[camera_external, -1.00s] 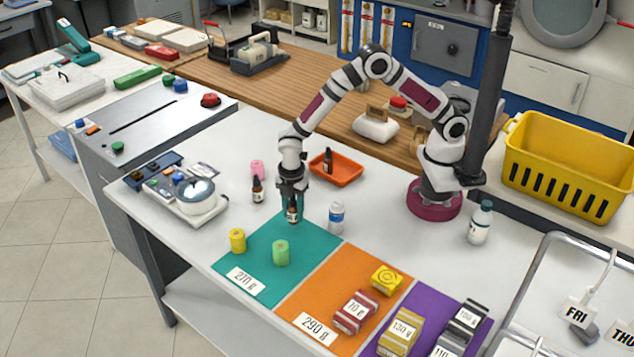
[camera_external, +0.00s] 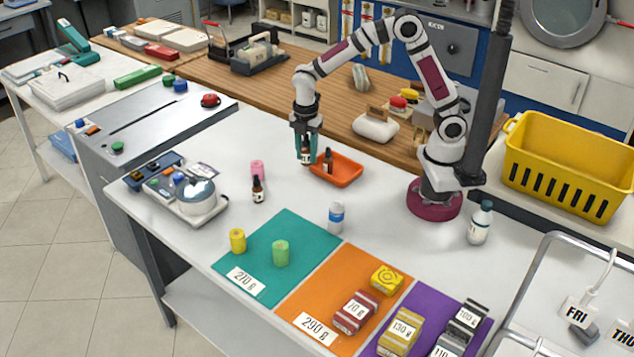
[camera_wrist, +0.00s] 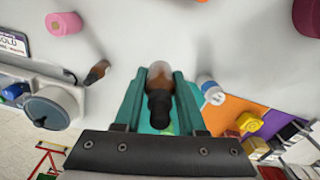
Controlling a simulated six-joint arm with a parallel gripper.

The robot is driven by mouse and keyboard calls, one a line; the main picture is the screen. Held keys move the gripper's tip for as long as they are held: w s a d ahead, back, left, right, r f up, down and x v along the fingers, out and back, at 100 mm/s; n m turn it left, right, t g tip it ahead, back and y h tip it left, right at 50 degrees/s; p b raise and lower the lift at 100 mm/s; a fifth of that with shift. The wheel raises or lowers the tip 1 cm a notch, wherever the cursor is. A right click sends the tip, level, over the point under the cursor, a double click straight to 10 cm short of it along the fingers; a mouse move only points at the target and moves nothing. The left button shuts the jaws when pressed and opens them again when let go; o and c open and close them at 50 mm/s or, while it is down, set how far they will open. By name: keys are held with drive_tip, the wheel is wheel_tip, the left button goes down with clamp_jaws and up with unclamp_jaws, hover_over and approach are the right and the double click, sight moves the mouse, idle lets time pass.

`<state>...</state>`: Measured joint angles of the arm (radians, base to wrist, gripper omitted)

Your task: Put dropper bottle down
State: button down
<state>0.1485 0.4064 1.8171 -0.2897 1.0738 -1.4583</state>
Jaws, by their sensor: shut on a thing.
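My gripper (camera_external: 306,148) is shut on a brown dropper bottle (camera_external: 306,156) with a dark cap, held upright between teal fingers. It is at the left edge of the orange tray (camera_external: 345,178); the gap below the bottle is hard to judge. In the wrist view the held dropper bottle (camera_wrist: 160,90) lies between the two fingers. A second dropper bottle (camera_external: 328,160) stands in the orange tray. A third dropper bottle (camera_external: 257,190) stands on the white table near the pink roll (camera_external: 257,169).
A scale (camera_external: 190,200) stands at left. Orange and purple mats hold several boxes.

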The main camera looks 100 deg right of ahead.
drive_tip(key=r, duration=0.2)
drive_tip(key=shift+s+d+r, duration=0.2)
drive_tip(key=shift+d+r, duration=0.15)
drive_tip(key=shift+d, duration=0.05)
drive_tip(key=s+d, duration=0.9)
drive_tip(key=s, duration=0.3)
drive_tip(key=s+d, duration=0.8)
drive_tip(key=s, duration=0.4)
hover_over(343, 171)
wheel_tip(343, 171, down, 12)
drive_tip(key=shift+s+d+f, duration=0.1)
drive_tip(key=shift+d+f, duration=0.05)
drive_tip(key=shift+f, duration=1.95)
